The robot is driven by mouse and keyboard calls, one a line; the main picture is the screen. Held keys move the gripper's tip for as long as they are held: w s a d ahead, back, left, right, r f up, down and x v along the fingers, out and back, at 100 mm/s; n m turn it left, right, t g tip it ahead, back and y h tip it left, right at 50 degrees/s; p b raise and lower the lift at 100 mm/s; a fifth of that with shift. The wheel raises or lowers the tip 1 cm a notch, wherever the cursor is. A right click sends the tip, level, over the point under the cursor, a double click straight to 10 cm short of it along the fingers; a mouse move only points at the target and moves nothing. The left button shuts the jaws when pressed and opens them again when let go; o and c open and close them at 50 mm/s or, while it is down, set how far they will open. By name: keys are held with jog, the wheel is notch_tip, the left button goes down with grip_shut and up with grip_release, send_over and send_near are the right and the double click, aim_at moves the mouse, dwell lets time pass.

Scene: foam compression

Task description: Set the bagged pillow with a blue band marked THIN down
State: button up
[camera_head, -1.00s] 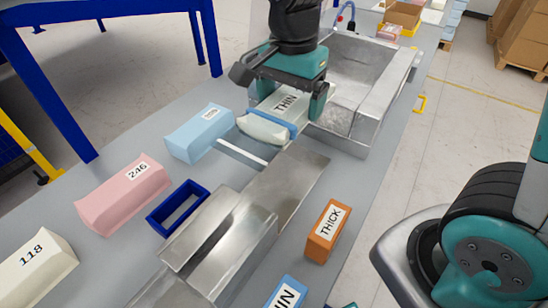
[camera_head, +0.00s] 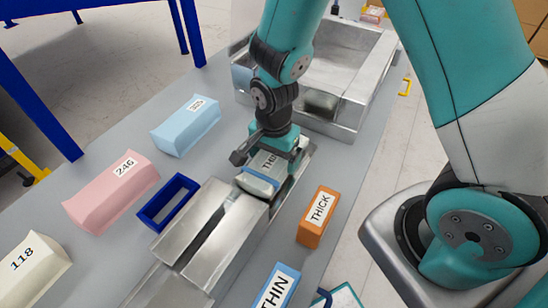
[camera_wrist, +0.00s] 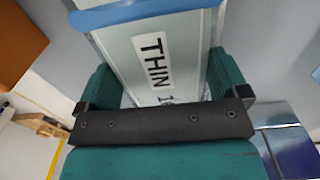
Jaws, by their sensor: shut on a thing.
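The bagged pillow (camera_head: 258,184) is pale, with a blue band around it and a THIN label. In the head view it is at the far end of a metal channel (camera_head: 222,255), in or just above it; I cannot tell whether it touches the metal. My gripper (camera_head: 275,156) points down and is shut on the pillow's far part, one finger on each side. In the wrist view the pillow (camera_wrist: 192,50) lies between the two teal fingers, with its THIN label and blue band (camera_wrist: 140,14) visible. The pillow's underside is hidden.
An orange THICK block (camera_head: 311,232) and a blue THIN block (camera_head: 273,284) stand right of the channel. A blue frame (camera_head: 150,216), light-blue pillow (camera_head: 180,132), pink 246 pillow (camera_head: 105,200) and cream 118 pillow (camera_head: 45,270) lie left. A metal basin (camera_head: 345,70) stands behind.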

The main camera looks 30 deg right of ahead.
aim_at(274, 158)
jog(key=shift+f, duration=0.7)
jog(key=o, duration=0.5)
jog(key=shift+f, duration=0.1)
notch_tip(274, 158, up, 12)
jog(key=r+b, duration=0.1)
jog(key=s+a+r+n+y, duration=0.2)
jog(key=s+r+n, duration=0.3)
jog(key=s+n, duration=0.2)
jog(key=s+a+r+n+y, duration=0.2)
jog(key=s+r+n, duration=0.3)
jog(key=s+n, duration=0.3)
jog(key=n, duration=0.3)
jog(key=shift+a+r, duration=0.35)
jog(key=shift+r, duration=0.05)
